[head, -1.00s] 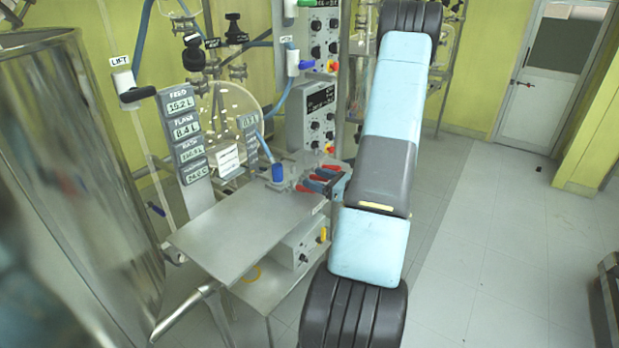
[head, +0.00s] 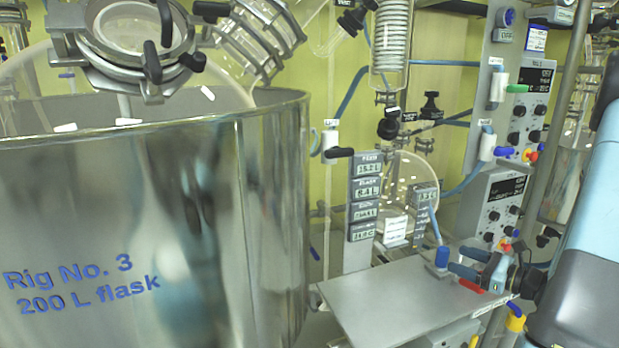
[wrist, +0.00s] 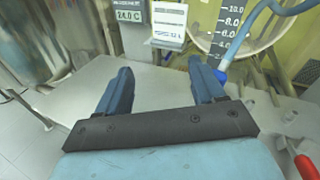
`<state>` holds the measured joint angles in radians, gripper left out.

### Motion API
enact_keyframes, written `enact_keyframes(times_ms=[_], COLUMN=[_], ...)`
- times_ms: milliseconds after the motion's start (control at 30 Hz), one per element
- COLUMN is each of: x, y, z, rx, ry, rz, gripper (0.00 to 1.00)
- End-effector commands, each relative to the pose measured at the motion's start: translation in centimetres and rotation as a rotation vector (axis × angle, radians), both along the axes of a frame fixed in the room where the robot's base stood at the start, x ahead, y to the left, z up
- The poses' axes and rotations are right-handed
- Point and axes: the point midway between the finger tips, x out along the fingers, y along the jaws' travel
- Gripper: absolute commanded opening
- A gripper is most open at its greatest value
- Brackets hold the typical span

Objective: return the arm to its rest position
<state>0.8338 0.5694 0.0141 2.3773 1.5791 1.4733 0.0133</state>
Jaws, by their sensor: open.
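My gripper (head: 462,261) is at the right of the head view, over the back right part of the steel table. Its two blue fingers are spread apart with nothing between them. In the wrist view the open fingers (wrist: 160,78) point toward the readout panel and the scale behind the table. A small blue fitting (head: 442,257) with a hose is close to the fingertips; I cannot tell whether they touch. My light blue arm fills the right edge of the head view.
The steel table (head: 390,305) is mostly bare. A red handle (head: 471,287) lies close by my gripper. A large steel vessel (head: 150,220) marked Rig No. 3 stands at left. Control boxes (head: 497,205), a round glass flask (head: 408,185) and hoses are behind the table.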

Motion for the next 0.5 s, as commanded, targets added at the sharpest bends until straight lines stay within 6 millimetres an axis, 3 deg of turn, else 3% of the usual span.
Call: enact_keyframes(times_ms=[200, 500], x=[-1.4, -5.4], y=[6.7, 13.7], z=[4.4, 8.4], rx=[-0.197, -0.496], ry=[-0.031, -0.087], rz=[0.267, 0.598], gripper=[0.68, 0.68])
